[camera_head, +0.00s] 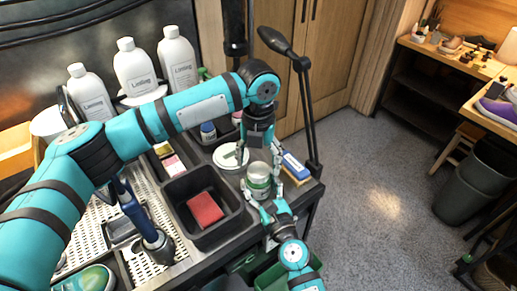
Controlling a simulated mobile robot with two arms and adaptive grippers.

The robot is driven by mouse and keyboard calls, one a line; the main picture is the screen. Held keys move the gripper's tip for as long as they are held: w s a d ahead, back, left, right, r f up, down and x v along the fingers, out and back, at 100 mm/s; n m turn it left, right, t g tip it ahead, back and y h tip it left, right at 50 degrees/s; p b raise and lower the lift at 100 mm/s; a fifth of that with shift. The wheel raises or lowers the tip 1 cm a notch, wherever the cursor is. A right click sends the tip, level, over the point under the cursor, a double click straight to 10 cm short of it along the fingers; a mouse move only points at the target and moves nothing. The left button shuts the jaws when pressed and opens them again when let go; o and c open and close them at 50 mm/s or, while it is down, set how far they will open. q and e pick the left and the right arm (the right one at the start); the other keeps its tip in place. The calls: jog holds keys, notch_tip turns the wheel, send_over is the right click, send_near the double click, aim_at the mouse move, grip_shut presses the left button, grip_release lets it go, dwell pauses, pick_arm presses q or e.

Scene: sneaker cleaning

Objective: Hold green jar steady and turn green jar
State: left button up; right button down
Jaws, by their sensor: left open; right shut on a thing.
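The green jar (258,184) stands upright near the right end of the dark work cart. Its pale top part shows above a green and white band. My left gripper (259,166) points down from above, with its fingers apart on either side of the jar's top. I cannot tell whether the fingers touch the jar. My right gripper (262,204) reaches in from below in the picture and is shut on the jar's lower part. Part of the jar is hidden by the fingers.
A round white tin (231,155) lies left of the jar. A black bin (210,226) holds a red sponge (205,209). White bottles (179,64) stand at the back.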

aim_at(259, 182)
pick_arm(q)
jog(key=shift+f, duration=1.45)
jog(key=shift+c, duration=0.4)
jog(key=c, duration=1.2)
jog(key=n, duration=0.3)
jog(key=o, duration=1.3)
jog(key=shift+r, duration=0.1)
